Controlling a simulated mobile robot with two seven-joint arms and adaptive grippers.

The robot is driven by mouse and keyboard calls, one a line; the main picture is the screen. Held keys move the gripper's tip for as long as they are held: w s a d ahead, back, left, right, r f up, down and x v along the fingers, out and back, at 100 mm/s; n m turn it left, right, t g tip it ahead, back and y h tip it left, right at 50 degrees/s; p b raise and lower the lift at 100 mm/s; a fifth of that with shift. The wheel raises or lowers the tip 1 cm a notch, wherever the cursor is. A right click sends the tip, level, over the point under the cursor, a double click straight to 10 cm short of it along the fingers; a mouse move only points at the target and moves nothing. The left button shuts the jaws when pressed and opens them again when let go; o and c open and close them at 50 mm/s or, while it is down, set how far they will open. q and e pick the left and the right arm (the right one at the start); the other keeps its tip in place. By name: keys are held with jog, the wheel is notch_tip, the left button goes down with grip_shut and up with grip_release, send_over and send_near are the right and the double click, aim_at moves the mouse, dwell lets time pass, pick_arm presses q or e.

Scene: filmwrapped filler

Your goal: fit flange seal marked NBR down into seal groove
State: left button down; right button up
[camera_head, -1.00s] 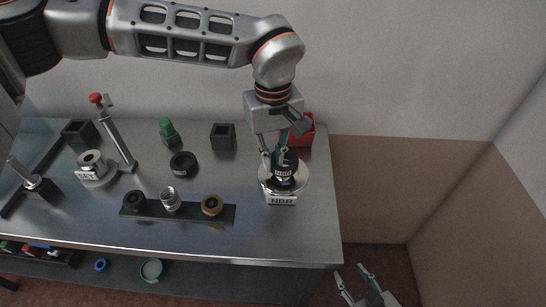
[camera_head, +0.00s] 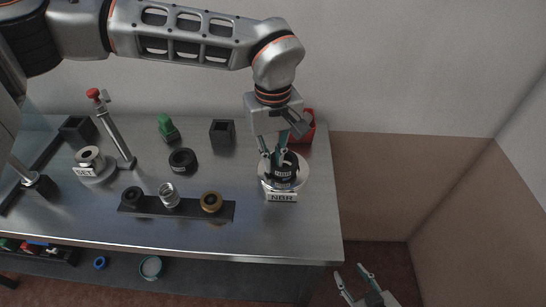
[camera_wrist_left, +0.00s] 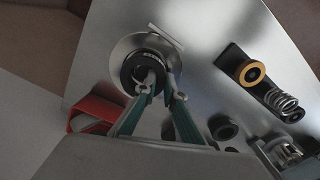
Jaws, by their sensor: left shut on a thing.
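The flange seal is a black ring (camera_head: 284,174) with a pale marking, too small to read. It sits at the middle of a round silver holder (camera_head: 302,176) whose front plate reads NBR (camera_head: 283,197). My left gripper (camera_head: 273,160) comes down from above and is shut on the ring. In the left wrist view the ring (camera_wrist_left: 128,70) lies within the silver disc (camera_wrist_left: 121,48), with the left fingertips (camera_wrist_left: 163,88) at its near side. The groove is hidden under the ring, so its seating depth cannot be told. My right gripper (camera_head: 356,284) is open and empty beyond the table's front right corner.
A red bin (camera_head: 308,128) stands close behind the holder. A black rack (camera_head: 185,210) with several rings and a spring lies front left. A black ring (camera_head: 183,160), black box (camera_head: 222,133) and green item (camera_head: 167,127) stand further back. The table's right front is clear.

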aim_at(273, 163)
pick_arm(q)
jog(key=shift+f, duration=0.55)
jog(key=c, duration=2)
grip_release()
jog(key=shift+c, duration=0.2)
notch_tip(273, 163, up, 12)
